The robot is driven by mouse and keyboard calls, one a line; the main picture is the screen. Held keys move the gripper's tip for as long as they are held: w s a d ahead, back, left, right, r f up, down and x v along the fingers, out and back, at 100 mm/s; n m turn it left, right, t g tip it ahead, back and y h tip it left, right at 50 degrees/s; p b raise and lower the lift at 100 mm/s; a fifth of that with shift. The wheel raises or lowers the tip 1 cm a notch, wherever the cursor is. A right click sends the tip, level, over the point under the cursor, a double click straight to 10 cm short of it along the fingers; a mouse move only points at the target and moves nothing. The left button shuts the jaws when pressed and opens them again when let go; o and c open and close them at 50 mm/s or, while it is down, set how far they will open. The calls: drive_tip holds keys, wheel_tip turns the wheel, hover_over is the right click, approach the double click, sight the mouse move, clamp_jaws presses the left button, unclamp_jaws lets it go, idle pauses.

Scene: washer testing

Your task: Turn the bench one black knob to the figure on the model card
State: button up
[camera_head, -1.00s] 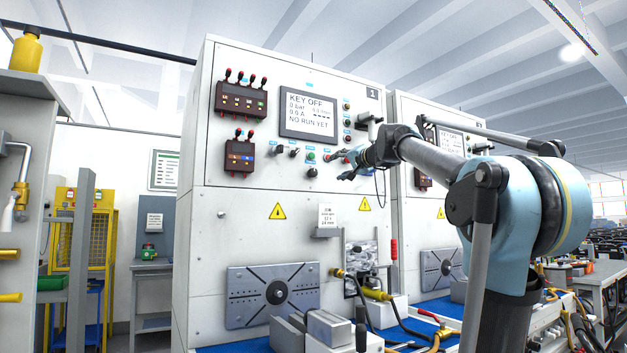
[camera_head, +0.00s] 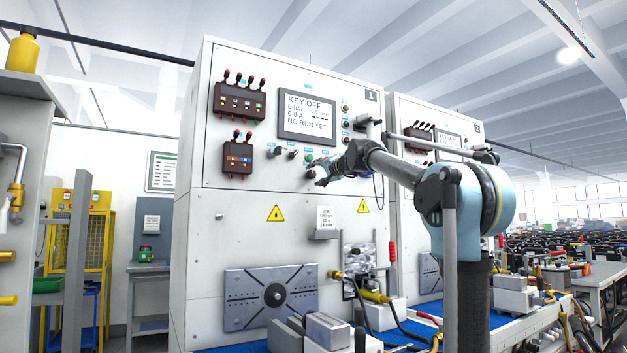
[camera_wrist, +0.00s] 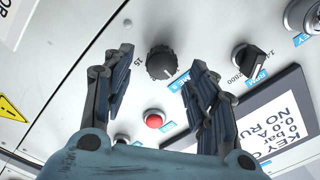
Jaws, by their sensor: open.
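In the wrist view a round, ribbed black knob (camera_wrist: 161,63) with a pale pointer mark sits on the white panel, beside a printed "15". My gripper (camera_wrist: 160,66) is open, with one finger on each side of the knob in the picture; I cannot tell whether they touch it. In the head view my gripper (camera_head: 321,178) is at the panel of bench one (camera_head: 240,205), right beside the small black knob (camera_head: 311,174), partly covering that area. The white model card (camera_head: 326,217) stands on a small ledge below; its print is too small to read surely.
In the wrist view a black selector (camera_wrist: 245,58), a red button (camera_wrist: 154,120) and the display (camera_wrist: 285,115) are close to the fingers. The head view shows the display (camera_head: 308,117) reading KEY OFF. A vise (camera_head: 327,330) and hoses stand below.

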sight(313, 174)
drive_tip(key=shift+x, duration=1.7)
